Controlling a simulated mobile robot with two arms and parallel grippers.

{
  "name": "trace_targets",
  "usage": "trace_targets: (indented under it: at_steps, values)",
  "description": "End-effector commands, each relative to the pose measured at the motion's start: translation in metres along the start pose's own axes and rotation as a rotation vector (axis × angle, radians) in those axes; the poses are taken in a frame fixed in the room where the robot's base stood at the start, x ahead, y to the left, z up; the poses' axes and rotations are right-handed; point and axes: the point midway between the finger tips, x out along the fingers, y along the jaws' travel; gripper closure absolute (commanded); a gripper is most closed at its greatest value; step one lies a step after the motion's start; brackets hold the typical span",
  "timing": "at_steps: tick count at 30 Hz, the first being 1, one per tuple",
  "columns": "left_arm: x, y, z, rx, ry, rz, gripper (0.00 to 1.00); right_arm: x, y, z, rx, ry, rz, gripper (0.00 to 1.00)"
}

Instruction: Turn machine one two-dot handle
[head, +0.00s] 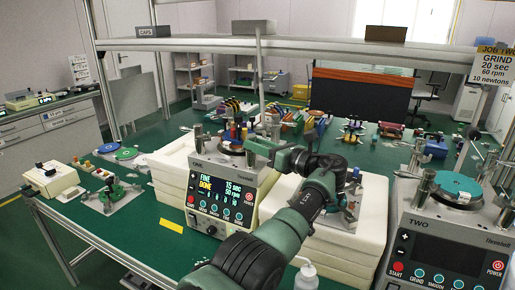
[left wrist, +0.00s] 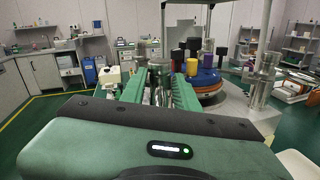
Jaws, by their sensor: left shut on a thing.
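Machine one (head: 222,190) is a white box with a dark display reading FINE, DOME, 15 sec, 50 rpm. It sits between white block stacks, with several coloured pegs (head: 236,132) on its top. My left gripper (head: 258,146) reaches over the right side of its top. In the left wrist view, the green fingers (left wrist: 161,88) are shut on a metal post-like handle (left wrist: 159,72). A second metal post (left wrist: 262,82) stands apart to the right, beyond the round plate (left wrist: 208,83) with yellow, purple and black pegs. No dot marks are readable on either post. My right gripper is not in view.
Machine two (head: 445,240) stands at the right with a teal disc on top. White stacked blocks (head: 345,240) fill the space between the machines. A white bottle (head: 306,277) is at the front. An overhead shelf (head: 290,50) spans the bench.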

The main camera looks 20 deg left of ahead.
Motion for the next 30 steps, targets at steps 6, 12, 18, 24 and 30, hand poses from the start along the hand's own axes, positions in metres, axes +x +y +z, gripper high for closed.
trace_targets:
  at_steps: [6, 12, 18, 24, 30]
  values:
    - [0.0, 0.0, -0.004, 0.008, 0.008, 0.004, 1.0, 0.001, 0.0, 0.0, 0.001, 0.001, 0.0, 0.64]
    - [0.0, 0.0, -0.004, 0.009, 0.009, 0.003, 0.67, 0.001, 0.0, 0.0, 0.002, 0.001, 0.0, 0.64]
    - [0.0, 0.0, -0.003, 0.005, 0.006, 0.003, 0.63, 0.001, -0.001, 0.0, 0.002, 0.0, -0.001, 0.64]
    - [-0.005, -0.001, -0.002, 0.003, 0.004, 0.002, 0.63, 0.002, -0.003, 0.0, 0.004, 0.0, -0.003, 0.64]
    - [-0.037, -0.002, -0.004, 0.004, 0.004, -0.001, 0.63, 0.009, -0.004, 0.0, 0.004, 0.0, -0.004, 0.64]
